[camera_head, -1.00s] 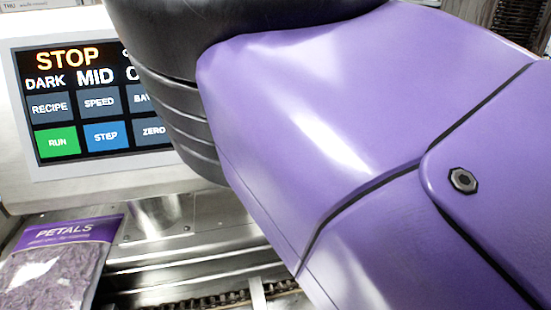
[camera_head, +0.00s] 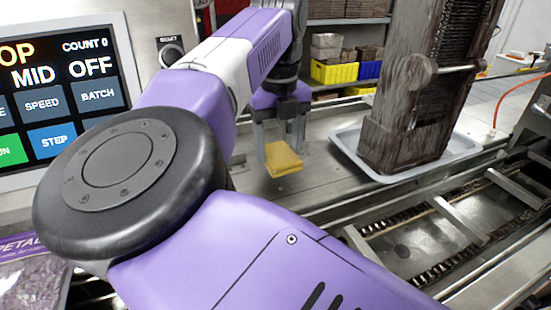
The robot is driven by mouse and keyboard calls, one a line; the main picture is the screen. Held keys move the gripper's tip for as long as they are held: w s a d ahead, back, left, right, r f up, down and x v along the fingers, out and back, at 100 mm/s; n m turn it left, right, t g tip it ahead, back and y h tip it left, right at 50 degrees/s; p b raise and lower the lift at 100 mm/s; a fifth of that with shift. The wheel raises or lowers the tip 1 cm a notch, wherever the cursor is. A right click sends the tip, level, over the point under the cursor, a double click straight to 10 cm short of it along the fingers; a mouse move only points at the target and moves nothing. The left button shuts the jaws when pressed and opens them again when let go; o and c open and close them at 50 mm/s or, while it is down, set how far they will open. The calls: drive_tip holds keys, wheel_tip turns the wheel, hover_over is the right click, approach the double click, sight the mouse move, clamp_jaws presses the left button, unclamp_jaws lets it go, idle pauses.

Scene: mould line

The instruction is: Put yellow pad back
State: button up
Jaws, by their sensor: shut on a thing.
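The yellow pad (camera_head: 283,159) shows in the head view, right of the middle of my arm, at the metal work surface behind the chain conveyor. My gripper (camera_head: 281,143) points down and is shut on the pad, with a grey finger on either side. The pad's lower edge is close to the metal surface; I cannot tell whether it touches.
A tall brown-stained rack (camera_head: 408,95) stands in a pale tray (camera_head: 349,141) right of the gripper. The control panel (camera_head: 60,95) is at the left, with a petals bag (camera_head: 30,283) below. A chain conveyor (camera_head: 440,235) runs in front. Shelves with yellow bins (camera_head: 333,72) stand behind.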

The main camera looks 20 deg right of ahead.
sight(279, 153)
drive_tip(key=shift+f+p, duration=0.3)
drive_tip(key=shift+f, duration=1.85)
drive_tip(key=shift+f, duration=0.1)
drive_tip(key=o, duration=1.2)
wheel_tip(279, 153, up, 12)
drive_tip(key=shift+r+b, duration=0.1)
drive_tip(key=shift+b, duration=0.6)
